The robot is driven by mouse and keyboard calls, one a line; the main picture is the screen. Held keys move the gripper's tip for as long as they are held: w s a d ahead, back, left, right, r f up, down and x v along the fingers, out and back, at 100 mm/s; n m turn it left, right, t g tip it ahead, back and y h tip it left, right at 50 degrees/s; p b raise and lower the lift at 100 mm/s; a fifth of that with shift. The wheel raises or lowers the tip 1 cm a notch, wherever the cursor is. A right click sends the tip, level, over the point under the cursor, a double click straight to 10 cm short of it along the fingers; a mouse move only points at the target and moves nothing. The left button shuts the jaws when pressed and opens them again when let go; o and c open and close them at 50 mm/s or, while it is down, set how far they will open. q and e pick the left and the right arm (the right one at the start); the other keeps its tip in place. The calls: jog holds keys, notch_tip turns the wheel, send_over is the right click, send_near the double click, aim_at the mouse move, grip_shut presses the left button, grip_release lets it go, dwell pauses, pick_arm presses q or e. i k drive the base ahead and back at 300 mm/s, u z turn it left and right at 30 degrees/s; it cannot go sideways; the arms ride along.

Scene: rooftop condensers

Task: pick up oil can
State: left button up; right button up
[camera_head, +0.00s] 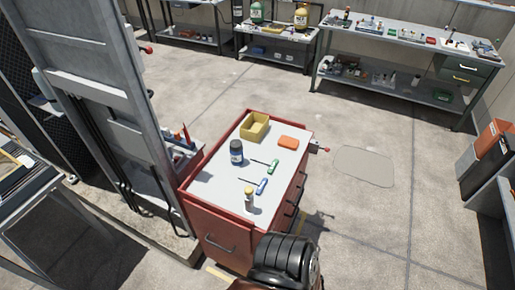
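A red tool cabinet (218,221) with a pale top stands in the middle of the head view. On its top are two upright containers, either of which could be the oil can. One is a dark blue can (236,155) with a light band, near the left edge. I cannot tell for sure which is the oil can. Neither of my grippers is in view.
The cabinet top also holds a yellow bin (254,127), an orange box (288,142), and green-handled (272,166) and blue-handled (261,187) screwdrivers. A black ribbed object (284,259) is at the bottom. Long workbenches (405,43) stand behind. Concrete floor (345,225) is clear to the right.

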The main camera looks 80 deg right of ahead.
aim_at(236, 146)
jog(key=z, duration=0.85)
jog(key=i, duration=0.8)
jog(key=z, duration=0.8)
